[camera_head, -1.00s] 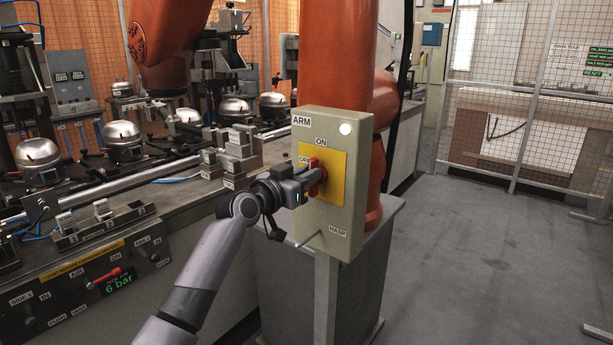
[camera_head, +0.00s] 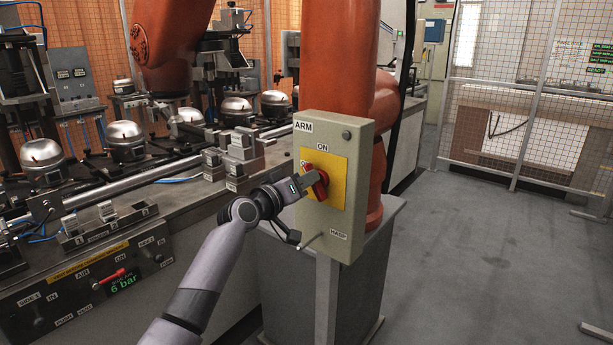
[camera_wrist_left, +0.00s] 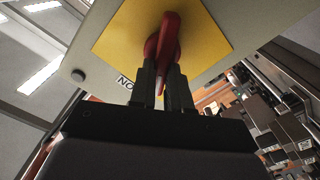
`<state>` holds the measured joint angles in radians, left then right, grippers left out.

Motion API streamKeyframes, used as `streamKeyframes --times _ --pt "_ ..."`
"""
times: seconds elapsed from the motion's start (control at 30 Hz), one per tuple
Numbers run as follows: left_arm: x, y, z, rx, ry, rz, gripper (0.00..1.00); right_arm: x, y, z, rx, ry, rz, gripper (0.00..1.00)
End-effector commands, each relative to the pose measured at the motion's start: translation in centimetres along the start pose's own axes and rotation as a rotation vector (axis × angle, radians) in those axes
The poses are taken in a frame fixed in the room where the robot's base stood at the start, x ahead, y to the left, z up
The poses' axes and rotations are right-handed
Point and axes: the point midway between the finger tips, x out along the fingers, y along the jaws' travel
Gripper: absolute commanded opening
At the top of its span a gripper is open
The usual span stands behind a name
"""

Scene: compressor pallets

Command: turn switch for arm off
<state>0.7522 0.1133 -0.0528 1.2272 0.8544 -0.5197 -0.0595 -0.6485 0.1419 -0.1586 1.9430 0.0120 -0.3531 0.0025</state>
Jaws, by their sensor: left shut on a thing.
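The switch box (camera_head: 355,146) labelled ARM stands on a post in front of the orange robot arm. Its red rotary switch (camera_head: 319,184) sits on a yellow plate (camera_head: 337,168), with ON above it; the OFF label is mostly covered. The lamp (camera_head: 346,135) at the box's upper right is dark. My left gripper (camera_head: 308,181) is at the switch from the left, shut on its handle. My right gripper is not in view.
A grey pedestal (camera_head: 325,270) stands below the box. A HASP peg (camera_head: 312,239) sticks out at the box's lower left. On the left is a bench with several steel domes (camera_head: 125,140) and an air panel (camera_head: 85,290). Open floor (camera_head: 480,250) lies to the right.

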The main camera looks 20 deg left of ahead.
Motion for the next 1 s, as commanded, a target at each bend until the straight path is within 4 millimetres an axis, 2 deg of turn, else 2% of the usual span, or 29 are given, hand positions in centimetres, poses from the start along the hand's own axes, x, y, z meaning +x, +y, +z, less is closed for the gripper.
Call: streamKeyframes --times 0.6,1.0 --pt "0.0 -0.7 0.2 -0.589 -0.003 -0.001 0.00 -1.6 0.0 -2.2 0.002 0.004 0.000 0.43" --pt "0.0 -1.0 0.6 -0.878 -0.003 -0.002 0.00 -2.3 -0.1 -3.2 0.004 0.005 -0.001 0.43"
